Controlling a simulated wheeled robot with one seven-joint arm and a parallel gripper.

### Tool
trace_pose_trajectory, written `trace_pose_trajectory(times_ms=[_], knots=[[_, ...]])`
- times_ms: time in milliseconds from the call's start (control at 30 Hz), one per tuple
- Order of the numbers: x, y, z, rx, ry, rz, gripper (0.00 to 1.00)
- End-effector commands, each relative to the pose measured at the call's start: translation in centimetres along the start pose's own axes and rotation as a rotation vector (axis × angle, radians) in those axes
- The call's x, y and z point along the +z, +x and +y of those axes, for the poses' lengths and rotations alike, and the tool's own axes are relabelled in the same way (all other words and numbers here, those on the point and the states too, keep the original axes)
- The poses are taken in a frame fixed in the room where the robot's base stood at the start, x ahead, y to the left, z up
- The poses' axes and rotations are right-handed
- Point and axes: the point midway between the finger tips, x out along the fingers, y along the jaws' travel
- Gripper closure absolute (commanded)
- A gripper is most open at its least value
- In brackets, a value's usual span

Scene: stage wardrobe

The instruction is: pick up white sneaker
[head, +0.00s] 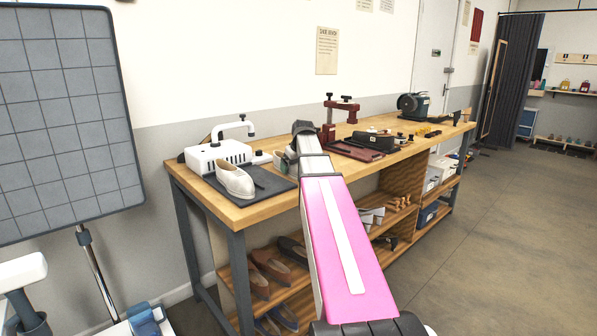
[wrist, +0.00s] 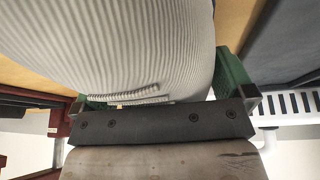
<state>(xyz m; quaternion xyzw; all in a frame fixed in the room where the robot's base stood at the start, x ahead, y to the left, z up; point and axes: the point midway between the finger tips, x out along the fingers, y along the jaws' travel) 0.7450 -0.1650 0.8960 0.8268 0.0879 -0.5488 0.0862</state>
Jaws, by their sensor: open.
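A pale off-white shoe (head: 235,180), the likely white sneaker, rests on a dark mat (head: 273,181) at the left end of the workbench in the head view. My gripper (wrist: 158,88) shows in the wrist view with two green fingers apart. A large pale grey ribbed object (wrist: 120,40) lies between and beyond them. I cannot tell what it is or whether the fingers touch it. In the head view my gripper is mostly hidden behind my arm, just right of the mat.
A white machine (head: 215,157) with a raised handle stands behind the shoe. A dark red press (head: 329,117) and a black box (head: 375,140) stand right of my arm. A grinder (head: 413,105) is farther along the wooden bench (head: 238,215).

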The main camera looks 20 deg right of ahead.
Motion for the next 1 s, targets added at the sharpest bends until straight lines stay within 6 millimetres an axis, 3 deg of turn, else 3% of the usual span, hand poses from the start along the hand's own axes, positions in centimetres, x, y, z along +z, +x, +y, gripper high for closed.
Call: trace_pose_trajectory(times_ms=[33, 133, 167, 667, 933, 1000], knots=[[0.0, 0.0, 0.0, 0.0, 0.0, 0.0, 0.03], [0.0, 0.0, 0.0, 0.0, 0.0, 0.0, 0.36], [0.0, 0.0, 0.0, 0.0, 0.0, 0.0, 0.42], [-0.3, -0.7, 0.0, 0.0, 0.0, 0.0, 0.43], [-1.7, -3.9, 0.2, 0.001, 0.0, 0.002, 0.43], [-1.0, -5.1, -1.4, 0.0, -0.001, 0.002, 0.43]])
